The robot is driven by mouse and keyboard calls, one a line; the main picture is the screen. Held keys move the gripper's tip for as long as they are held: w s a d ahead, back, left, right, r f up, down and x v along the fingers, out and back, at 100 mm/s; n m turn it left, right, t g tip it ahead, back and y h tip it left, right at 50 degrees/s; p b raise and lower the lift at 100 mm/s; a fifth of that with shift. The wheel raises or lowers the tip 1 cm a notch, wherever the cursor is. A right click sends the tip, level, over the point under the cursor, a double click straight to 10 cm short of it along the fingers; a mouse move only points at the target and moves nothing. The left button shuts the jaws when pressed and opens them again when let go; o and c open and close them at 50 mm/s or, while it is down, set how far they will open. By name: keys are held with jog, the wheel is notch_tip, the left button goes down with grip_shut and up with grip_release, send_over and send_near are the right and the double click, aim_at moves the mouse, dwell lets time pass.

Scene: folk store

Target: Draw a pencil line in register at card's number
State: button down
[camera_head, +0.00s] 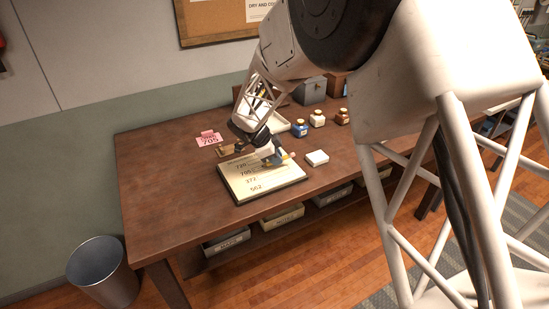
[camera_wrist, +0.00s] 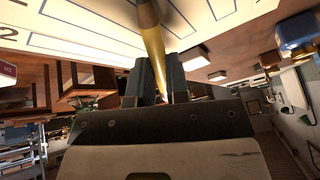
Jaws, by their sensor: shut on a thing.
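The pink card (camera_head: 209,141) stands at the left back of the table and reads 705. My gripper (camera_head: 273,157) is over the register's upper right part, shut on the pencil (camera_head: 290,155). In the wrist view the yellow pencil (camera_wrist: 150,28) sits between my gripper's fingers (camera_wrist: 158,72), with the pale page (camera_wrist: 90,22) beyond. The pencil's writing point is hidden in the head view, so I cannot tell whether it touches the page.
A small white block (camera_head: 317,158) lies right of the register. Ink bottles, one blue (camera_head: 300,129), stand behind it, with a grey box (camera_head: 310,91) further back. The table's left part (camera_head: 165,175) is clear. A metal bin (camera_head: 103,272) stands on the floor at left.

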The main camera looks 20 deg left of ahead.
jog(key=shift+w+d, duration=2.75)
dwell(3.8)
jog(key=shift+r, duration=0.1)
dwell(0.4)
jog(key=shift+r, duration=2.4)
